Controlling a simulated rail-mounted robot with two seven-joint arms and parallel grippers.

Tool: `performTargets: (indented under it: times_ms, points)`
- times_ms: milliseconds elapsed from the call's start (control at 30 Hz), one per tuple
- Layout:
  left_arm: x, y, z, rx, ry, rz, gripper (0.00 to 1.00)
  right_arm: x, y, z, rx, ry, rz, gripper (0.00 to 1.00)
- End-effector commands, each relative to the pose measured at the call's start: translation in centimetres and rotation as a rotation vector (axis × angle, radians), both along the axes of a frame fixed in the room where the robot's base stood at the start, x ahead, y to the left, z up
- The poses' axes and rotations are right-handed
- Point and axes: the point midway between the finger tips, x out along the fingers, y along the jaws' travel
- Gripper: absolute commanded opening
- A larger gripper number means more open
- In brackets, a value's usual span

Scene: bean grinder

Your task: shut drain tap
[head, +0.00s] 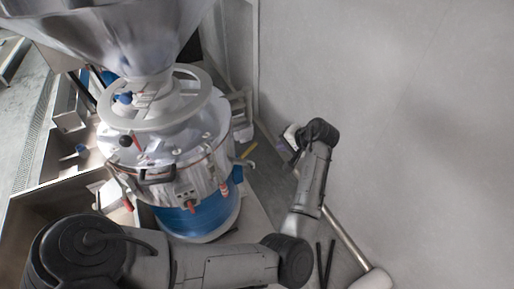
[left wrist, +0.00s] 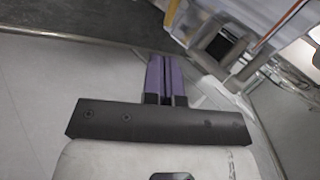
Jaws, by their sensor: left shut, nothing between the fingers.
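The grinder (head: 180,140) is a metal drum with a blue lower band, under a large steel hopper (head: 120,30). A small fitting with red parts (head: 188,203) sits on the drum's front; I cannot tell whether it is the drain tap. My left gripper (head: 291,137) is right of the drum and apart from it, small and partly hidden by my wrist. In the left wrist view its purple fingers (left wrist: 165,78) are shut with nothing between them. Past them is a grey housing with a dark square opening (left wrist: 216,42). My right gripper is out of view.
A brown-edged bin (head: 35,205) and open boxes stand left of the grinder. A plain grey wall (head: 400,110) fills the right side. A thin copper-coloured rod (left wrist: 283,22) crosses the upper right of the left wrist view. Bare floor (left wrist: 60,105) lies left of the fingers.

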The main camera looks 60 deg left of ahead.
Motion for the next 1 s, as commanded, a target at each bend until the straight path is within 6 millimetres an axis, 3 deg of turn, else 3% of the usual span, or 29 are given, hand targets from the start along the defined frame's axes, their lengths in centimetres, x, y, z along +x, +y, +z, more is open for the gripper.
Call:
performTargets:
  times_ms: [267,733,1000]
  points:
    - [-0.4,0.9,-0.9,-0.025,0.061,-0.065,0.00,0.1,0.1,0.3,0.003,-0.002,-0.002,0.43]
    - [-2.6,6.2,-6.8,-0.025,0.061,-0.063,0.00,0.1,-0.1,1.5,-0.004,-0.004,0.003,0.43]
    - [-3.7,8.9,-8.2,-0.024,0.059,-0.062,0.00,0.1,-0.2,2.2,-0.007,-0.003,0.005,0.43]
